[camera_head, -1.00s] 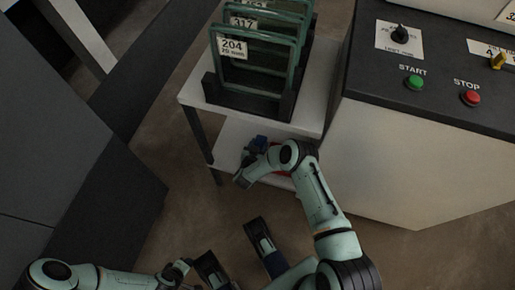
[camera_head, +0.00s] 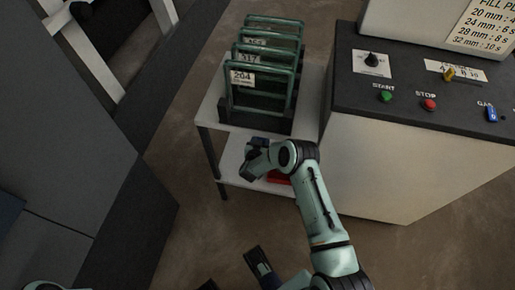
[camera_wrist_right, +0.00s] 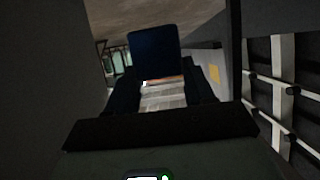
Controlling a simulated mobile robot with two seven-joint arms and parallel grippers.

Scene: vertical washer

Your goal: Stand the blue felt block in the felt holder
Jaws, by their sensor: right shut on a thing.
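The blue felt block (camera_wrist_right: 155,52) shows dark blue in the right wrist view, between the two dark fingers of my right gripper (camera_wrist_right: 165,92). A red thing (camera_head: 278,177) lies on the lower shelf, partly hidden by my right arm. I cannot tell if it is the felt holder. My left gripper does not show clearly; only a bit of its arm is at the bottom left edge.
A shelf unit has a white top (camera_head: 213,108) with several upright green frames (camera_head: 262,100) and a white lower shelf (camera_head: 232,160). A control console (camera_head: 405,100) with START and STOP buttons stands close on the right. A grey panel (camera_head: 60,130) fills the left. Open floor lies between.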

